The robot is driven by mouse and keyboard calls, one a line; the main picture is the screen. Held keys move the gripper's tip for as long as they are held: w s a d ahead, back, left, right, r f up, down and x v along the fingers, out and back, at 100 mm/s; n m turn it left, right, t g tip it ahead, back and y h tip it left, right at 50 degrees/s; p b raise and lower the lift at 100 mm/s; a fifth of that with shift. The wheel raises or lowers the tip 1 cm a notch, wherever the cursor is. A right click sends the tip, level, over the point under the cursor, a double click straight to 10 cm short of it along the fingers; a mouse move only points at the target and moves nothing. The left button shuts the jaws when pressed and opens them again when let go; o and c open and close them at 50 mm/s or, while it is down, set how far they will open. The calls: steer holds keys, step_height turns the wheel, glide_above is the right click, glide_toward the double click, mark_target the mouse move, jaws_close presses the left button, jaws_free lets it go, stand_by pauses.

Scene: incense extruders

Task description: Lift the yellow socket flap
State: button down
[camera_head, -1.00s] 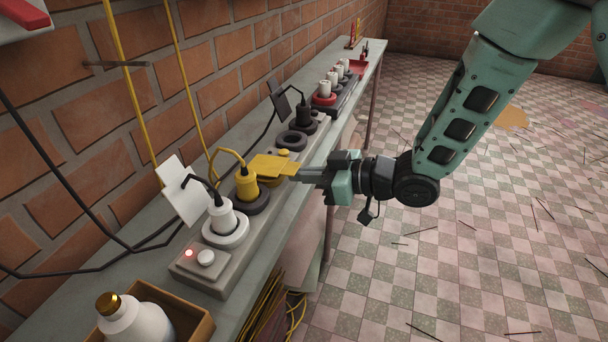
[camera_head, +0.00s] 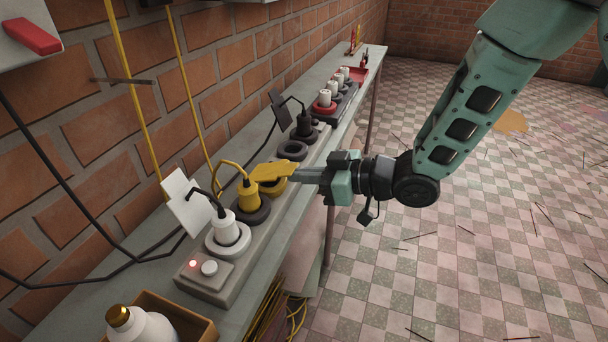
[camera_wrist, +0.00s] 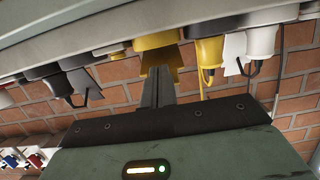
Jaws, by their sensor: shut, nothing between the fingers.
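The yellow socket flap (camera_head: 272,171) is on the grey power strip, tilted up, with part of the yellow socket (camera_head: 274,187) showing beneath it. In the wrist view the flap (camera_wrist: 162,64) hangs off the yellow socket (camera_wrist: 155,41) in the upside-down picture. My gripper (camera_head: 297,174) is shut and empty, its fingertips at the right edge of the flap. In the wrist view the fingers (camera_wrist: 158,80) overlap the flap; contact looks likely but the exact touching point is hidden.
A yellow plug (camera_head: 247,194) with its cord stands in a dark socket just left of the flap. A white plug (camera_head: 224,225) with a white flap (camera_head: 187,201) is nearer. Empty dark socket (camera_head: 292,150) and a black plug (camera_head: 304,124) lie beyond. Brick wall behind; open floor right.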

mark_target(283, 169)
steer(key=r, duration=0.1)
steer(key=r+p, duration=0.1)
steer(key=a+r+p, duration=0.1)
steer(key=shift+w+a, duration=0.1)
steer(key=shift+w, duration=0.15)
steer(key=shift+r, duration=0.1)
stand_by(0.4)
steer(key=shift+w+a+r+p, duration=0.2)
steer(key=shift+a+r+p, duration=0.3)
steer(key=shift+a+r, duration=0.1)
steer(key=shift+w+a+r+p, duration=0.2)
steer(key=shift+a+r+p, duration=0.25)
steer(key=shift+a+r, duration=0.15)
steer(key=shift+a, duration=0.15)
steer(key=shift+w+a+r, duration=0.2)
steer(key=shift+w+a, duration=0.1)
steer(key=shift+a, duration=0.35)
steer(key=shift+w+a+r, duration=0.2)
steer(key=shift+w+a, duration=0.05)
steer(key=shift+a, duration=0.55)
